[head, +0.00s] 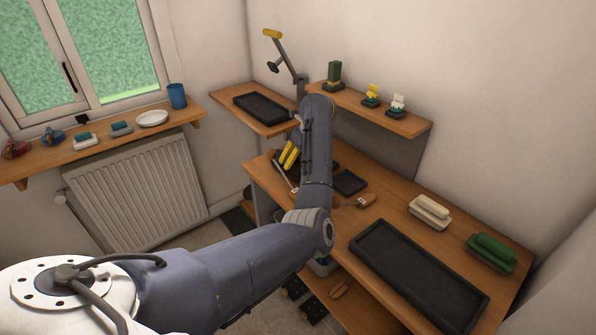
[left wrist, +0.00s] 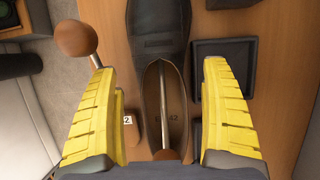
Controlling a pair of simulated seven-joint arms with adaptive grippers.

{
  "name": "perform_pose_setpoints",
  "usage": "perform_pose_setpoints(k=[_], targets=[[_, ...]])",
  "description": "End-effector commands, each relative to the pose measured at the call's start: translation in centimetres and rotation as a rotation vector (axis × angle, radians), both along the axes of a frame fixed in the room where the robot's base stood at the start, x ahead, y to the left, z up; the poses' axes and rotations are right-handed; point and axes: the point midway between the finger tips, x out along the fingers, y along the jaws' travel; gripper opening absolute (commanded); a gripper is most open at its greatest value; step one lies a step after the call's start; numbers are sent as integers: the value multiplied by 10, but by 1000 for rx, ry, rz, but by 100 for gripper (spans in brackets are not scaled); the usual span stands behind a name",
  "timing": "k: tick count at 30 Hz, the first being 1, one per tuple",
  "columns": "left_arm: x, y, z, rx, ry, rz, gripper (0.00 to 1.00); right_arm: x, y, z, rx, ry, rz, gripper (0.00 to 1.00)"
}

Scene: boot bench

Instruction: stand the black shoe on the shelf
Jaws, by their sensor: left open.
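The black shoe (left wrist: 158,30) lies on the wooden bench in the left wrist view, its toe toward the top edge. Its brown inside shows a 42 marking and a metal rod. In the head view my arm mostly hides it. My left gripper (head: 290,154) is open; in the left wrist view its yellow fingers (left wrist: 160,70) stand on either side of the shoe's opening, apart from it. How high they are is hard to tell. A wall shelf (head: 405,123) is above the bench. My right gripper is not in view.
A small black tray (left wrist: 224,75) lies right of the shoe. A brown knob on a rod (left wrist: 76,39) is near the left finger. Several small items stand on the wall shelf.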

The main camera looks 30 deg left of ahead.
Motion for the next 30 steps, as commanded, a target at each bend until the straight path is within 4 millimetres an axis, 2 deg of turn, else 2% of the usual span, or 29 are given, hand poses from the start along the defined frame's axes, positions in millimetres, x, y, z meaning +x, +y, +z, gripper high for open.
perform_pose_setpoints(k=[5,14,30], targets=[[1,5,-10,1,1,0,81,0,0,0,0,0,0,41],[1,4,-11,0,0,0,79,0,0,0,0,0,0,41],[1,4,-11,0,0,0,17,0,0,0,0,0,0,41]])
